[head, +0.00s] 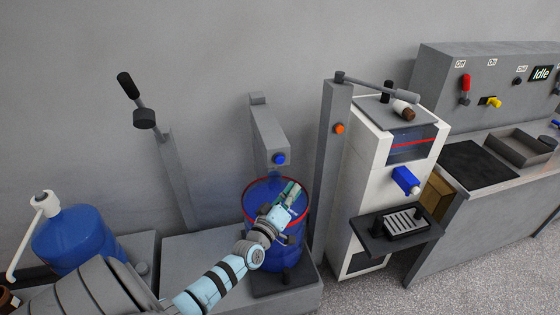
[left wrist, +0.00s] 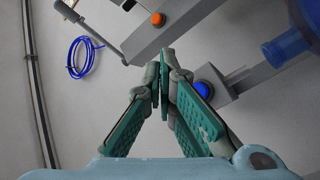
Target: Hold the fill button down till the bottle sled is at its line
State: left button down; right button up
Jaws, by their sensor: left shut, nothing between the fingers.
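A blue button (head: 279,158) sits on the lower end of a grey arm-like housing (head: 268,130) on the wall. It also shows in the left wrist view (left wrist: 203,88), right of my fingertips. A blue container (head: 262,222) with a red ring stands below it on a dark base (head: 285,280). My left gripper (head: 292,188) is shut and empty, in front of the container in the head view and lower than the button. Its fingertips (left wrist: 165,58) appear apart from the button. Which button is the fill button, and the sled's line, I cannot tell. My right gripper is not in view.
An orange button (head: 339,128) is on a grey post beside a white machine (head: 362,155) with a blue tap (head: 405,180). A blue bottle (head: 75,238) stands at left. A grey lever post (head: 178,180) rises behind. A control bench (head: 500,85) is at right.

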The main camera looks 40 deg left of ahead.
aim_at(280, 160)
pick_arm(q)
jog(key=w+a+b, duration=0.5)
jog(key=a+b, duration=0.1)
jog(key=a, duration=0.1)
jog(key=shift+a, duration=0.15)
dwell(0.3)
jog(key=shift+b, duration=0.35)
dwell(0.8)
jog(key=shift+w+a, duration=0.2)
jog(key=shift+a, duration=0.1)
jog(key=shift+w+a+b, duration=0.25)
jog(key=shift+a+b, duration=0.1)
jog(key=shift+b, duration=0.45)
jog(key=shift+a+r, duration=0.1)
jog(key=shift+a, duration=0.05)
dwell(0.5)
jog(key=shift+r+b, duration=0.2)
jog(key=shift+b, duration=0.1)
dwell(0.3)
